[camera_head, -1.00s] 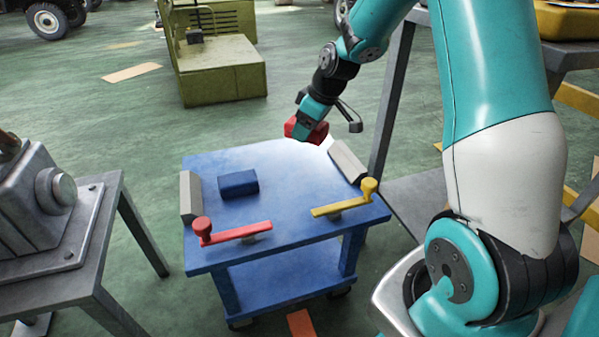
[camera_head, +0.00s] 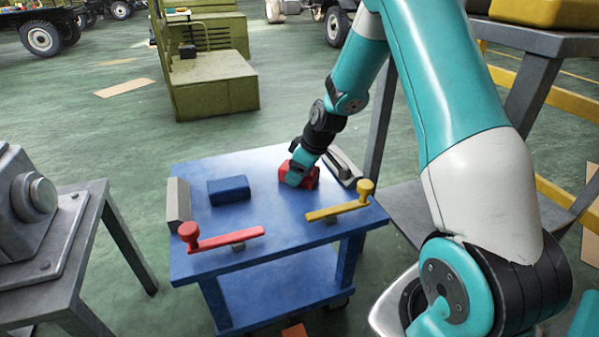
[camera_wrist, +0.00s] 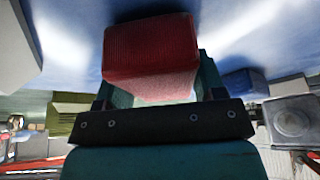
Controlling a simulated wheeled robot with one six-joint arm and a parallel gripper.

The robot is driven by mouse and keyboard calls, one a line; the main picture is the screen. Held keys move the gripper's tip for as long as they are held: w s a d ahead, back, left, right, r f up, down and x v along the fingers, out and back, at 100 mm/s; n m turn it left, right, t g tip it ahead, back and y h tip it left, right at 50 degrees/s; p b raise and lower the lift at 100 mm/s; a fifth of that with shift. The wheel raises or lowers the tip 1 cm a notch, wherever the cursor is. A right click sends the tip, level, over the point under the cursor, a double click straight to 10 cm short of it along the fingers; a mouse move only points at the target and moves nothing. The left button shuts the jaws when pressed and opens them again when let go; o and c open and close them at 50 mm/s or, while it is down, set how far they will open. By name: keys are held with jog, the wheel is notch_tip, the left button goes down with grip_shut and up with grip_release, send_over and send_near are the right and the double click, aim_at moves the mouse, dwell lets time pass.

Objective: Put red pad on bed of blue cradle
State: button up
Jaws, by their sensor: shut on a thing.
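The red pad (camera_head: 312,177) is held in my gripper (camera_head: 299,172), low over the right rear part of the blue cradle's flat bed (camera_head: 262,205). I cannot tell whether the pad touches the bed. In the wrist view the red pad (camera_wrist: 150,55) sits between the fingers of my gripper (camera_wrist: 152,85), and blue surface shows beyond it. My gripper hides part of the pad in the head view.
A dark blue block (camera_head: 229,190) lies on the bed at the left. A grey side block (camera_head: 178,204) stands at the left edge and another (camera_head: 343,168) at the right. A red-handled lever (camera_head: 225,239) and a yellow-handled lever (camera_head: 340,207) line the front.

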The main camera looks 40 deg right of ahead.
jog(key=shift+f, duration=0.15)
jog(key=o, duration=0.9)
jog(key=p+v, duration=0.4)
jog(key=v, duration=0.7)
jog(key=shift+r, duration=0.3)
jog(key=s+a+r+g+y, duration=0.1)
jog(key=s+a+r, duration=0.4)
jog(key=a, duration=0.4)
jog(key=s+a+r+g+y, duration=0.1)
jog(key=s+a+r, duration=0.3)
jog(key=a, duration=0.5)
jog(key=shift+n+g, duration=0.6)
jog(key=shift+g, duration=0.3)
jog(key=s+a+r, duration=0.1)
jog(key=s+a, duration=0.1)
jog(key=s, duration=0.3)
jog(key=s+a+r, duration=0.1)
jog(key=s+a, duration=0.2)
jog(key=s, duration=0.2)
jog(key=s+a+r, duration=0.1)
jog(key=s+a, duration=0.2)
jog(key=s, duration=0.2)
jog(key=shift+s+a+r, duration=0.1)
jog(key=shift+s+r, duration=0.2)
jog(key=shift+r, duration=0.1)
